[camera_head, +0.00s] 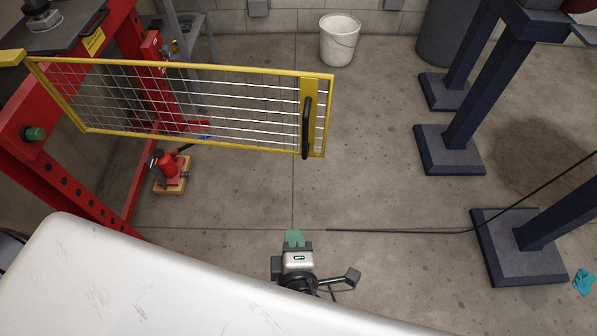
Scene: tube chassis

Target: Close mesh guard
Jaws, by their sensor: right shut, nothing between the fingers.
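The mesh guard (200,106) is a yellow-framed panel of wire mesh at the upper left. It stands out to the right from a red press frame (35,128), swung open on its left side. A black vertical handle (306,128) is fixed on the yellow plate at its free right end. My right gripper (294,238), with green fingertips, is at the lower middle. It is shut and empty, below the handle in the picture and apart from it. My left gripper is not in view.
A white surface (150,285) fills the lower left. A red jack (168,170) on a wooden block stands below the guard. A white bucket (339,42) stands at the back. Dark blue legs with footplates (450,150) stand at right. The middle floor is clear.

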